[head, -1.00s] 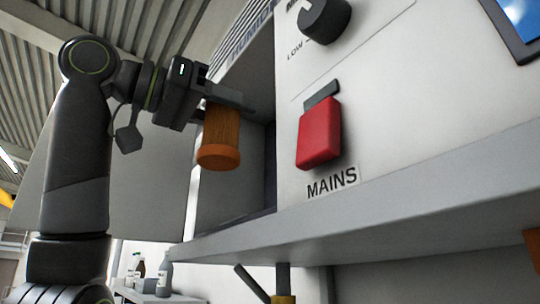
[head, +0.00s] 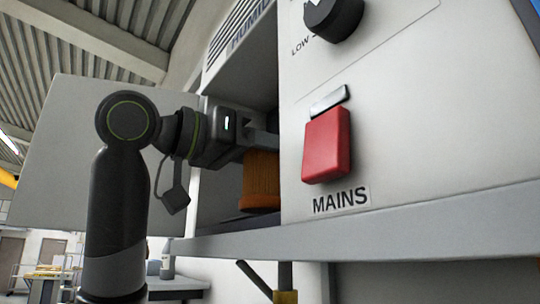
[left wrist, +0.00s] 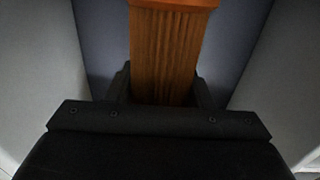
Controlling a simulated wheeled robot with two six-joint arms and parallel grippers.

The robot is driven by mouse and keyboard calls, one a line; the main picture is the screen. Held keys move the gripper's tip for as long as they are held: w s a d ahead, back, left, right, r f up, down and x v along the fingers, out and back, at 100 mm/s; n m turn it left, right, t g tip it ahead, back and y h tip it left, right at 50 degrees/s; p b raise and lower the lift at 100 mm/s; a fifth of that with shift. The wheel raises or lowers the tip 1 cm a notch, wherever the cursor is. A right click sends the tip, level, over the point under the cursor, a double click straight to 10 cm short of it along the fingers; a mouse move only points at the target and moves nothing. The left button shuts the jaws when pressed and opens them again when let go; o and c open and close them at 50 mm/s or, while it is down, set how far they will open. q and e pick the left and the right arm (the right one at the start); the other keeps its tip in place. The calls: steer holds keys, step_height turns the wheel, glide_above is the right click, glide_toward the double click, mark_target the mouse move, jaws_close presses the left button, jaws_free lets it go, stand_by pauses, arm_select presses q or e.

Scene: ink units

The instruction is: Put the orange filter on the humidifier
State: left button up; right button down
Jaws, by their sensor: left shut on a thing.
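The orange filter (head: 262,181) is a pleated cylinder inside the open bay of the humidifier (head: 222,150), close to the bay's floor. I cannot tell whether its lower end touches that floor. My left gripper (head: 262,143) is shut on the upper part of the filter and reaches into the bay from the left. In the left wrist view the filter (left wrist: 167,50) stands between the two dark fingers (left wrist: 165,88), with the bay walls on both sides. The right edge of the filter is hidden behind the front panel in the head view. My right gripper is not in view.
The front panel with a red MAINS switch (head: 327,146) and a dark knob (head: 333,16) borders the bay on the right. A grey ledge (head: 400,213) runs below. An open door panel (head: 75,150) stands left, behind my arm.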

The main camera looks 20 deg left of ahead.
arm_select(q)
steer(key=shift+w+f+p, duration=0.15)
steer(key=shift+f+p, duration=0.05)
steer(key=shift+p, duration=0.2)
steer(key=shift+w+f, duration=0.15)
steer(key=shift+f, duration=0.15)
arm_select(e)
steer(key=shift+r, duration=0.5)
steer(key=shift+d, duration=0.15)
arm_select(q)
steer(key=shift+d+f, duration=0.1)
steer(key=o, duration=0.9)
steer(key=shift+f, duration=0.1)
steer(key=o, duration=0.4)
steer(key=shift+o, duration=0.2)
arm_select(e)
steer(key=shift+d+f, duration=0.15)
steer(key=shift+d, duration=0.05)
